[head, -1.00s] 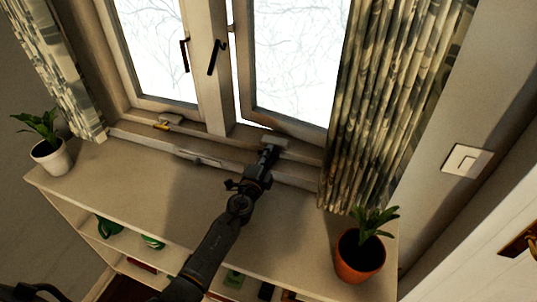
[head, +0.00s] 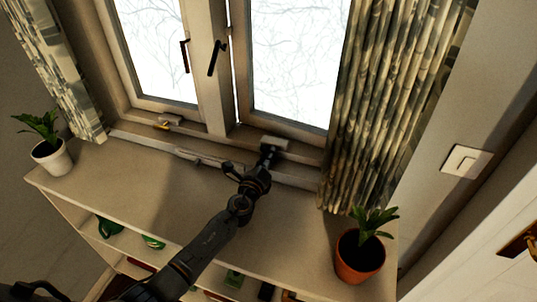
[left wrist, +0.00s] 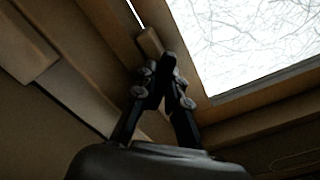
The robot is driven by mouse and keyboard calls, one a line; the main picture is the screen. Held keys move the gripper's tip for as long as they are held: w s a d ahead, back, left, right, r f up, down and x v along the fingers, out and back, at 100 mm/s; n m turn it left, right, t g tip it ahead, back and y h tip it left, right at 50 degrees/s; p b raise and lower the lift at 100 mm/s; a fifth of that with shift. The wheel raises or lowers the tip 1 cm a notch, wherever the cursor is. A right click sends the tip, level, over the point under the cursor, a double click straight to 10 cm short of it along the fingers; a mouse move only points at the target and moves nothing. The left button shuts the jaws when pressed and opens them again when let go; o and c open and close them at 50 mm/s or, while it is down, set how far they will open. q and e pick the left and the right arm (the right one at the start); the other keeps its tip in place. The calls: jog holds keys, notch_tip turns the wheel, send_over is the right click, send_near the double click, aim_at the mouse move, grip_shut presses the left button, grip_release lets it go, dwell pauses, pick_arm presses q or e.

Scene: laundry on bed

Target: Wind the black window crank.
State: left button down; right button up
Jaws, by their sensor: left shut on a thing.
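My left gripper (head: 268,156) is at the back of the sill, just in front of a pale crank housing (head: 275,143) below the right window pane. It is shut on the black window crank, which is mostly hidden by the fingers in the head view. In the left wrist view the fingers (left wrist: 164,92) close together around a dark piece that looks like the crank (left wrist: 168,62), beside the pale housing (left wrist: 150,42). The right window sash (head: 285,125) stands above the gripper. My right gripper is not in view.
A white-potted plant (head: 50,158) stands at the left end of the shelf top (head: 130,170), a terracotta-potted plant (head: 360,258) at the right. A curtain (head: 385,110) hangs close right of the gripper.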

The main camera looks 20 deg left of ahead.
pick_arm(q)
jog(key=m+p, duration=0.1)
jog(key=m, duration=0.4)
jog(key=shift+m, duration=0.3)
jog(key=m+p, duration=0.1)
jog(key=m, duration=0.5)
jog(key=shift+r+p, duration=0.1)
jog(key=shift+p, duration=0.2)
jog(key=m+p, duration=0.2)
jog(key=m, duration=0.4)
jog(key=shift+m, duration=0.3)
jog(key=m+p, duration=0.2)
jog(key=m, duration=0.3)
jog(key=shift+m, duration=0.3)
jog(key=c, duration=1.4)
grip_release()
jog(key=shift+o, duration=0.2)
